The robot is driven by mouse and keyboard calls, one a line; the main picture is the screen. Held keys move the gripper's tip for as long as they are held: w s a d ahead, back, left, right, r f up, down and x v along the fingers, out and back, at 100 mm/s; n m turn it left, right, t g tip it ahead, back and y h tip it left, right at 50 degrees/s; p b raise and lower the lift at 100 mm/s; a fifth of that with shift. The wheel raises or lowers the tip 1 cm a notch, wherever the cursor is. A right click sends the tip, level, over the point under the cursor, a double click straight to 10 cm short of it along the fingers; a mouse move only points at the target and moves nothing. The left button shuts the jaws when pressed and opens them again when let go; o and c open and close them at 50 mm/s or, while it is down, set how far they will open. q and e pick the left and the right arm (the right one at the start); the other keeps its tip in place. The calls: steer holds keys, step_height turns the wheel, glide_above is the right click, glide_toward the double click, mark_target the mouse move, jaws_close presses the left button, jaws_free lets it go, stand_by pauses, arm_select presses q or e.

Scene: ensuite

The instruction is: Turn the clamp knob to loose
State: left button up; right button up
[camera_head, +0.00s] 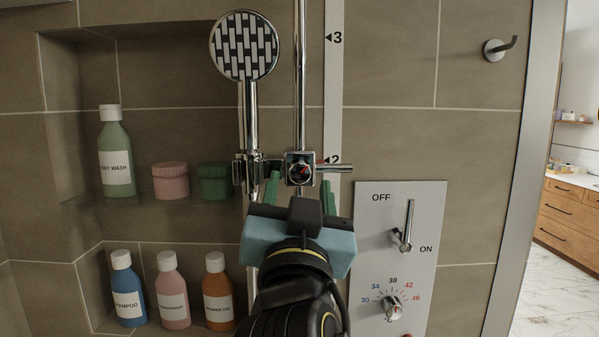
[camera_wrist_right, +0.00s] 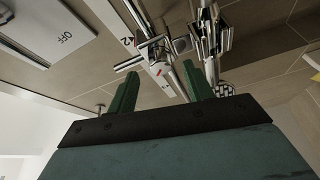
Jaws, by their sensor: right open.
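The chrome clamp (camera_head: 291,158) sits on the vertical shower rail, level with the 2 on the white scale strip. Its knob (camera_head: 301,172) faces me and has a small red mark; a short chrome bar (camera_head: 338,168) sticks out to the right. My right gripper (camera_head: 300,190) is open, with its green fingers pointing up at the clamp, one to each side and slightly below. In the right wrist view the clamp (camera_wrist_right: 157,58) shows beyond the gap between the fingers (camera_wrist_right: 158,88). I cannot tell whether they touch it. My left gripper is not in view.
The hand shower (camera_head: 244,48) hangs in its holder left of the rail. A control plate (camera_head: 425,210) with a lever and temperature dial is at the lower right. Niches on the left hold bottles and jars (camera_head: 170,181). A hook (camera_head: 496,49) is at the upper right.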

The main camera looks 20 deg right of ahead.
steer(key=shift+x, duration=1.05)
steer(key=c, duration=1)
steer(key=shift+o, duration=0.2)
